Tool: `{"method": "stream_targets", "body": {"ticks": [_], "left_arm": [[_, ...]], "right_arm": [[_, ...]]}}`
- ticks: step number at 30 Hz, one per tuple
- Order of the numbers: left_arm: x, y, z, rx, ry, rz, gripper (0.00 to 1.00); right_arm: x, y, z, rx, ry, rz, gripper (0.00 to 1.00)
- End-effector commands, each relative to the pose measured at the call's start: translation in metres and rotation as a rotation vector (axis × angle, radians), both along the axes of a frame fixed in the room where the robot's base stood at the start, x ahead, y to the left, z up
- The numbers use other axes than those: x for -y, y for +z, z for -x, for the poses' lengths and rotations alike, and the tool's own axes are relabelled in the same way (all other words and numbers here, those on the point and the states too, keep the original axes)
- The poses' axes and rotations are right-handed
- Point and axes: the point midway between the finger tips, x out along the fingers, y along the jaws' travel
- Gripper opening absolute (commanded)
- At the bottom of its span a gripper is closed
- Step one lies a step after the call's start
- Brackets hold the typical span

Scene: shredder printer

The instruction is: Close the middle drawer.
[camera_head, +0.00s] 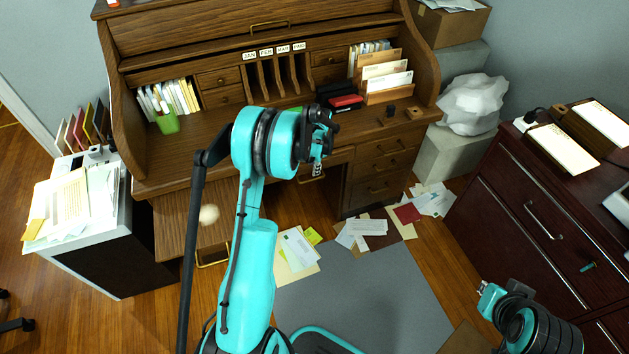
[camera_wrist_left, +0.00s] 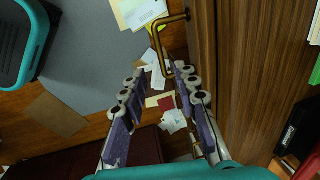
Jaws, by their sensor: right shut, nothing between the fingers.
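The wooden roll-top desk (camera_head: 215,125) has a middle section under its top, mostly hidden in the head view by my left arm and gripper. A strip of wooden front (camera_head: 338,157) shows just right of the gripper; how far the drawer stands out I cannot tell. My left gripper (camera_head: 318,152) is at this front. In the left wrist view its fingers (camera_wrist_left: 155,95) are spread with no object held. A brass handle (camera_wrist_left: 161,42) on a wooden front (camera_wrist_left: 235,70) runs down behind the right-hand finger. My right gripper (camera_head: 488,300) is shut and empty, low at the right.
The desk's right drawers (camera_head: 383,165) look shut. A wooden drawer or panel (camera_head: 180,215) juts out at the lower left. Papers (camera_head: 298,248) litter the floor. A dark red cabinet (camera_head: 520,215) stands at the right, a paper-topped cabinet (camera_head: 110,255) at the left.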

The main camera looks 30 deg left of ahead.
Motion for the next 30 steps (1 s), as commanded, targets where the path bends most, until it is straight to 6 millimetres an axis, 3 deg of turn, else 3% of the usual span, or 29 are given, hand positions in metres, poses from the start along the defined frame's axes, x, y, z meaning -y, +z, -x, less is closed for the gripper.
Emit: {"method": "stream_targets", "body": {"ticks": [16, 28, 30], "left_arm": [[-0.012, -0.075, -0.009, -0.007, -0.008, -0.001, 0.30], [-0.013, -0.083, -0.010, -0.007, -0.008, -0.001, 0.30], [-0.013, -0.083, -0.010, -0.007, -0.008, -0.001, 0.14]], "right_arm": [[0.003, -0.032, 0.004, 0.001, 0.018, 0.024, 0.00], [0.003, -0.034, 0.004, 0.000, 0.018, 0.023, 0.00], [0.003, -0.034, 0.004, 0.000, 0.018, 0.023, 0.00]]}}
